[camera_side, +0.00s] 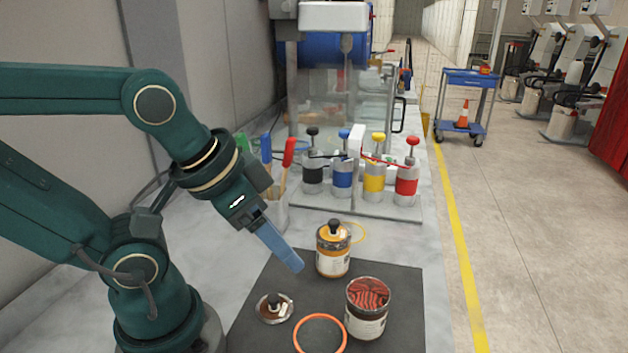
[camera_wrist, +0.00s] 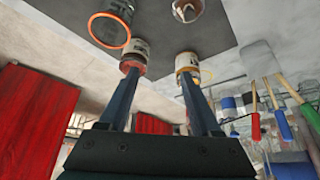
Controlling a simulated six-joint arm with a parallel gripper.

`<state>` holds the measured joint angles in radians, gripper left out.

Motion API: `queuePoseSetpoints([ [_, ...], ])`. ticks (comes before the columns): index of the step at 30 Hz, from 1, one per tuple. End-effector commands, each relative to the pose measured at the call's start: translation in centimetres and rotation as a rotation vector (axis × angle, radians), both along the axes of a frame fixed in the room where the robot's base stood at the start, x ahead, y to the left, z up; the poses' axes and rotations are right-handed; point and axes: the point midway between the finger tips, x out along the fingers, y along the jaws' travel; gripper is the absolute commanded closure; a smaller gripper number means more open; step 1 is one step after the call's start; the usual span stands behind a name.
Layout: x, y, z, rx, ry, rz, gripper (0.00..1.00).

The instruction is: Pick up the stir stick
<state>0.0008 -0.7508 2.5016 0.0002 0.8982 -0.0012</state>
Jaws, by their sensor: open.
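Several sticks with coloured handles stand in a pale cup (camera_side: 275,217) behind my gripper in the side view: a red-handled stick (camera_side: 288,153), a blue-handled stick (camera_side: 266,149) and a green-handled stick (camera_side: 242,142). I cannot tell which is the stir stick. My gripper (camera_side: 295,264) is open and empty, tilted down over the dark mat, in front of the cup. Its fingertips also show in the wrist view (camera_wrist: 161,75).
An open can of red paint (camera_side: 367,320) and an orange-banded can (camera_side: 333,262) stand on the dark mat (camera_side: 250,335). Several pump-topped bottles (camera_side: 374,184) stand behind. Bare worktop lies left of the mat.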

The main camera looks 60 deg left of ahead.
Motion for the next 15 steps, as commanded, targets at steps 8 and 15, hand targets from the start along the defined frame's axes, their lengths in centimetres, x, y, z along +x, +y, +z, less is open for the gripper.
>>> queuePoseSetpoints([
  [8, 1.2, 1.1, 1.2, -0.033, 0.02, 0.124, 0.35],
  [15, 5.6, 6.8, 5.2, -0.177, 0.09, 0.656, 0.35],
])
